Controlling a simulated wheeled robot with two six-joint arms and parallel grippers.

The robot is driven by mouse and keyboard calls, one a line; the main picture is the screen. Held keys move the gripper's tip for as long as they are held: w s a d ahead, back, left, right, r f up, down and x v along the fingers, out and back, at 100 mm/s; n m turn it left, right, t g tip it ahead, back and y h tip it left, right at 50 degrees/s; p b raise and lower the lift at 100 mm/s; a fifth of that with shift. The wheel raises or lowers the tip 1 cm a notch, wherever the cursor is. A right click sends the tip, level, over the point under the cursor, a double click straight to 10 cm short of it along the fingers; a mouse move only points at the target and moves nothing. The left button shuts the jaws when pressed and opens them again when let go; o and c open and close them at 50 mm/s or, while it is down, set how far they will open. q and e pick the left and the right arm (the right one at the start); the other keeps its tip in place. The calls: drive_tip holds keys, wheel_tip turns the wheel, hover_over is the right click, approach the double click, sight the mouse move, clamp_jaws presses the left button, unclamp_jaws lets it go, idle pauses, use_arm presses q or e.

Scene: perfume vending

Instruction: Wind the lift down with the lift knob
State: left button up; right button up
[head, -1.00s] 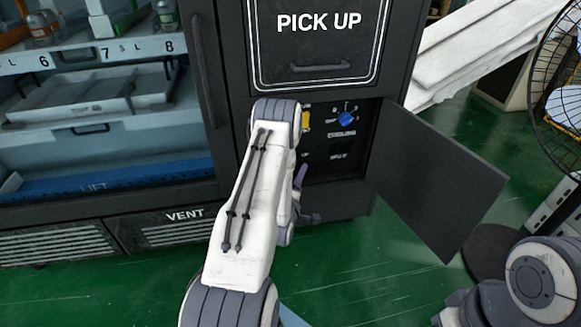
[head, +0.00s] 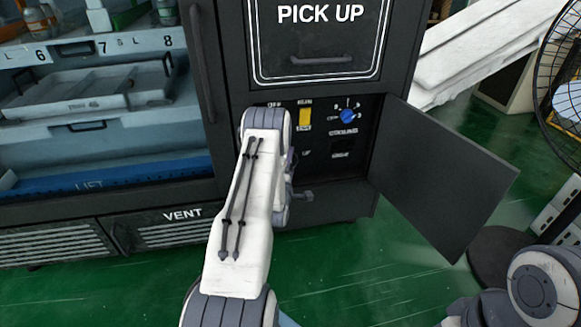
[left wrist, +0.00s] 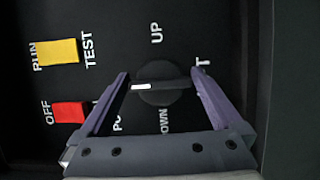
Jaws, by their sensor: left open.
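The lift knob (left wrist: 165,91) is a dark round dial with a white mark pointing left in the left wrist view. "UP" stands above it and "DOWN" below it in that view, where the lettering is turned sideways. My left gripper (left wrist: 158,75) is open, its two purple fingers on either side of the knob; I cannot tell whether they touch it. In the head view the knob is hidden behind my left arm, at the open control panel. The blue lift platform (head: 100,178) lies at the bottom of the cabinet. My right gripper is out of view.
A yellow RUN/TEST switch (left wrist: 58,51) and a red OFF switch (left wrist: 69,112) sit beside the knob. A blue cooling knob (head: 348,115) is to the right on the panel. The black panel door (head: 445,175) hangs open to the right.

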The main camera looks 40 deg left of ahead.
use_arm(q)
drive_tip(key=shift+w, duration=0.1)
drive_tip(key=c, duration=1.1)
drive_tip(key=shift+r+m+p, duration=0.15)
drive_tip(key=shift+m+p, duration=0.15)
drive_tip(key=shift+p, duration=0.3)
drive_tip(key=shift+f, duration=0.2)
drive_tip(key=o, duration=1.1)
drive_tip(key=p+v, duration=0.3)
drive_tip(key=v, duration=0.7)
drive_tip(key=shift+s+r+p, duration=0.2)
drive_tip(key=shift+s+p, duration=0.05)
drive_tip(key=shift+p, duration=0.05)
